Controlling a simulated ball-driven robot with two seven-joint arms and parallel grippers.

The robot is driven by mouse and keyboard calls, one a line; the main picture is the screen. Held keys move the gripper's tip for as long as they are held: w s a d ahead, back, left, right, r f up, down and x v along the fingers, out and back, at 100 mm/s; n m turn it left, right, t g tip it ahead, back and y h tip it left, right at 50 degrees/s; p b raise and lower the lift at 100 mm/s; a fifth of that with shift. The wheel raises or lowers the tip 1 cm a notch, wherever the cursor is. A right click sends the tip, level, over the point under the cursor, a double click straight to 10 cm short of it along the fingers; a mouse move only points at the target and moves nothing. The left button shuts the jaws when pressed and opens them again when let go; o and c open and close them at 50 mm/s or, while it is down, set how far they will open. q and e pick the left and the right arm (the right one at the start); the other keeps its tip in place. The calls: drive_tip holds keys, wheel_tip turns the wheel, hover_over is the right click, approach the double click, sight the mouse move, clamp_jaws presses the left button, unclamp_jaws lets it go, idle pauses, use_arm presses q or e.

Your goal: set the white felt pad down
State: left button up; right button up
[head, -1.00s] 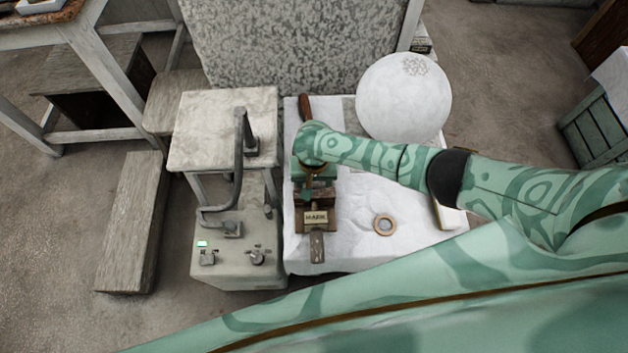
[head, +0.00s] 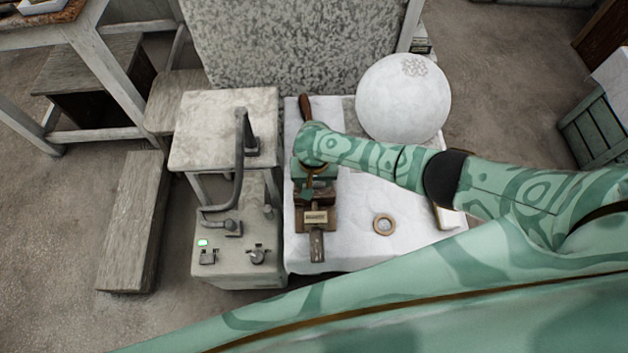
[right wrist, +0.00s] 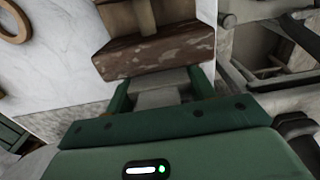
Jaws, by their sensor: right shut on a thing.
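My right gripper (head: 313,180) points down over the left side of the white-covered table (head: 355,245), beside a brown wooden block with a small label (head: 316,217). In the right wrist view the gripper's two green fingers (right wrist: 160,92) are shut on a pale, flat-looking piece, the white felt pad (right wrist: 160,79). The wooden block (right wrist: 155,52) lies just beyond the fingertips there. I cannot tell whether the pad touches the block or the table. In the head view my wrist hides the pad. My left gripper is not in view.
A large white sphere (head: 403,98) stands at the back right of the table. A wooden ring (head: 383,223) lies at the front, with clear white cloth around it. A brown handle (head: 306,108) is behind my wrist. A grey machine with a lever (head: 235,265) adjoins the left.

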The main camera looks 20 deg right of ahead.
drive_tip(key=shift+f+b, duration=0.35)
drive_tip(key=shift+f, duration=0.3)
drive_tip(key=o, duration=1.1)
drive_tip(key=shift+c, duration=0.2)
drive_tip(key=shift+r, duration=0.1)
drive_tip(key=shift+r+p, duration=1.95)
drive_tip(key=shift+p, duration=0.15)
